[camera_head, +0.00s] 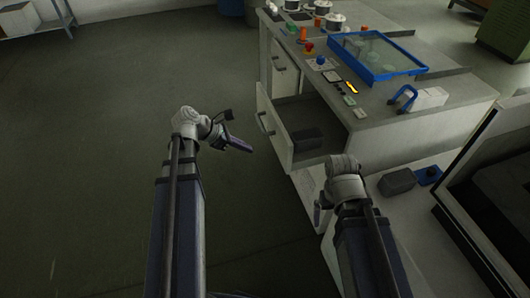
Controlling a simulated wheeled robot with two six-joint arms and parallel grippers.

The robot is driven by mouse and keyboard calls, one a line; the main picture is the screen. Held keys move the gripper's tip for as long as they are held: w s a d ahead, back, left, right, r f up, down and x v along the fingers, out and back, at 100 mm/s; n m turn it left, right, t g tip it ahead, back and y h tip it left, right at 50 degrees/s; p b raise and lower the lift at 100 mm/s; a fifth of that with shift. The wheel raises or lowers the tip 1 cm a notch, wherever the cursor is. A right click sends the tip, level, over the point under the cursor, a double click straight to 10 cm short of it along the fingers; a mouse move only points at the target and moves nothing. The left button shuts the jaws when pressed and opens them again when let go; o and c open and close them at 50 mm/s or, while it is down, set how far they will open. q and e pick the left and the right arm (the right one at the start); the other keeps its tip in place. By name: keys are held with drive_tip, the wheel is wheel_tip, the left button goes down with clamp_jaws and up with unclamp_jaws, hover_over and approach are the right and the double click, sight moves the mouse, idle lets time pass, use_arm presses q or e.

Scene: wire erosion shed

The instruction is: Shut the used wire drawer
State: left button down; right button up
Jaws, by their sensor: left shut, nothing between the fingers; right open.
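The used wire drawer (274,133) is pulled out of the pale bench, with its front panel and handle (265,123) facing left. My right gripper (319,213) is open, low and in front of the drawer, beside the near bench. Its fingers are small and partly hidden by its wrist.
A dark-framed machine (490,185) stands at right. The floor at left is clear.

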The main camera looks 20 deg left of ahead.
use_arm(q)
drive_tip(key=b+x, duration=0.2)
drive_tip(key=x, duration=0.1)
drive_tip(key=d+r+b+x, duration=0.1)
drive_tip(key=b+x, duration=0.1)
drive_tip(key=x, duration=0.2)
drive_tip(key=w+b+x, duration=0.1)
drive_tip(key=b+x, duration=0.1)
drive_tip(key=x, duration=0.2)
drive_tip(key=shift+w+d+r, duration=0.1)
drive_tip(key=shift+d, duration=0.2)
drive_tip(key=shift+w+d, duration=0.2)
drive_tip(key=shift+d, duration=0.15)
drive_tip(key=w+d, duration=0.3)
drive_tip(key=d, duration=0.2)
drive_tip(key=w+d, duration=0.4)
drive_tip(key=d, duration=0.2)
drive_tip(key=w+d, duration=0.4)
drive_tip(key=d, duration=0.1)
drive_tip(key=shift+w+d, duration=0.2)
drive_tip(key=shift+d, duration=0.3)
drive_tip(key=shift+w+d, duration=0.1)
drive_tip(key=shift+w, duration=0.05)
